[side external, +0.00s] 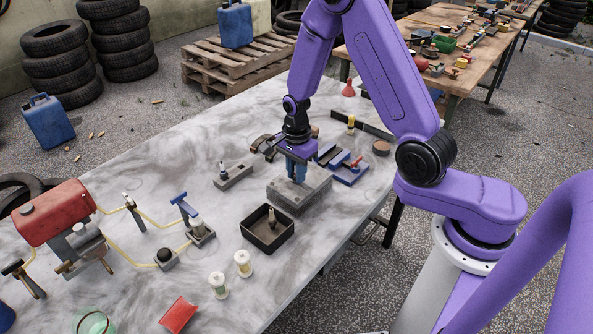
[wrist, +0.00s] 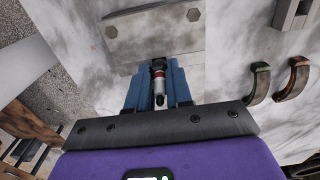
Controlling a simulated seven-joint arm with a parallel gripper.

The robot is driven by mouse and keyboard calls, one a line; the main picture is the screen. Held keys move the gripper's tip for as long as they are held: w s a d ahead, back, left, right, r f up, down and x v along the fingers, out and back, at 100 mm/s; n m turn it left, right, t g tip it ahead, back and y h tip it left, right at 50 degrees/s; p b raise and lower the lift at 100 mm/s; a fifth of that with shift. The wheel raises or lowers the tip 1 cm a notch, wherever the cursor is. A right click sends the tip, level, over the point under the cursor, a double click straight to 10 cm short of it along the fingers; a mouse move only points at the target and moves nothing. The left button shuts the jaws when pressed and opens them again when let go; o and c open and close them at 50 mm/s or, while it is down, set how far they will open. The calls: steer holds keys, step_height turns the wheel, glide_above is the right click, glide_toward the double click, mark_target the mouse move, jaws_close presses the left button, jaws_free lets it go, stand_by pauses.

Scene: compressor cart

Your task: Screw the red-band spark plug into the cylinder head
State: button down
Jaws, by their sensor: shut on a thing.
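The cylinder head (side external: 287,199) is a grey block on the marble-look table. It also shows at the top of the wrist view, with bolt heads on it (wrist: 150,32). My gripper (side external: 296,178) points down over the block, its blue fingers close to the top face. In the wrist view the fingers (wrist: 158,88) are shut on the red-band spark plug (wrist: 158,72), with its white body and red band between them. The plug's far end is at or near the head's edge in that view. Whether it sits in a hole cannot be told. The side view hides the plug behind the fingers.
A black tray (side external: 253,240) with a plug-like part stands in front of the head. A small grey block holding another plug (side external: 232,176) stands to the left. Blue fixtures (side external: 350,174) lie close on the right. A red tank (side external: 53,212) stands far left.

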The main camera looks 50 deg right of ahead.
steer(key=m, duration=0.4)
steer(key=shift+m, duration=0.3)
steer(key=m, duration=0.4)
steer(key=shift+m, duration=0.3)
stand_by(0.3)
steer(key=m, duration=0.4)
steer(key=shift+f+m, duration=0.1)
steer(key=shift+m, duration=0.2)
steer(key=m, duration=0.4)
steer(key=shift+m, duration=0.3)
